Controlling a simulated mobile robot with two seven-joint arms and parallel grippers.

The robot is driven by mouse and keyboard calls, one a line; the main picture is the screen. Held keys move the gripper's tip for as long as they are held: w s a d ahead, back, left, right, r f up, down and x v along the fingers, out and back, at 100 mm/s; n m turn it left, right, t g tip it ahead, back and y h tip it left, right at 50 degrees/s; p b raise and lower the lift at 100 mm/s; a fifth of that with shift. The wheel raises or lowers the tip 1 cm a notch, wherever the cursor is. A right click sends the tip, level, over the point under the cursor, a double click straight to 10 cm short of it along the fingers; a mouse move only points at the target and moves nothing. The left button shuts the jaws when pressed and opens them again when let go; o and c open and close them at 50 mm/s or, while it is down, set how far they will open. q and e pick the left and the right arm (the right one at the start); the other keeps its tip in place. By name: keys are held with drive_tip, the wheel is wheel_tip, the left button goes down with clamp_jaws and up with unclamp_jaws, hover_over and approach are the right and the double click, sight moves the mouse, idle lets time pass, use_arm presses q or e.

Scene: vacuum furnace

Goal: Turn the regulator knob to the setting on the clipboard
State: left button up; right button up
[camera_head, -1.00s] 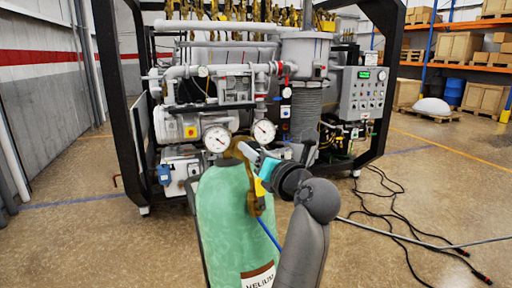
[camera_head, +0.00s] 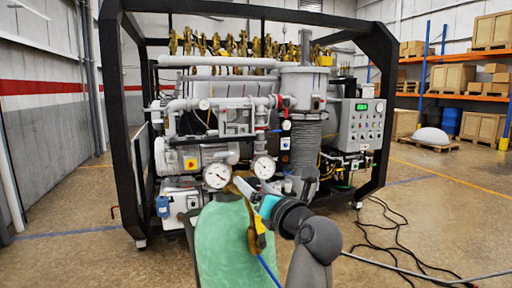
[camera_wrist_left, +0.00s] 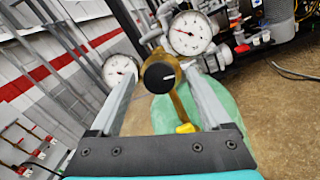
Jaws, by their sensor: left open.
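The regulator knob (camera_wrist_left: 159,77) is black and round, with a white mark pointing right in the left wrist view. It sits on a brass regulator (camera_wrist_left: 184,101) with two white dial gauges (camera_wrist_left: 121,70) (camera_wrist_left: 190,33). The regulator tops a green cylinder (camera_head: 224,245). My left gripper (camera_wrist_left: 164,68) is open, with one finger on each side of the knob in the left wrist view; I cannot tell whether they touch it. In the head view my left gripper (camera_head: 247,188) is at the regulator, covering the knob. No clipboard shows. My right gripper is not in view.
A large black-framed vacuum furnace machine (camera_head: 240,120) stands behind the cylinder. Its control panel (camera_head: 361,124) is at the right. Black cables (camera_head: 385,225) lie on the floor to the right. Shelves with crates (camera_head: 452,77) stand at the back right.

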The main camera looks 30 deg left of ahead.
use_arm(q)
wheel_tip(320, 180, up, 20)
drive_tip(key=p, duration=0.1)
idle(0.5)
idle(0.4)
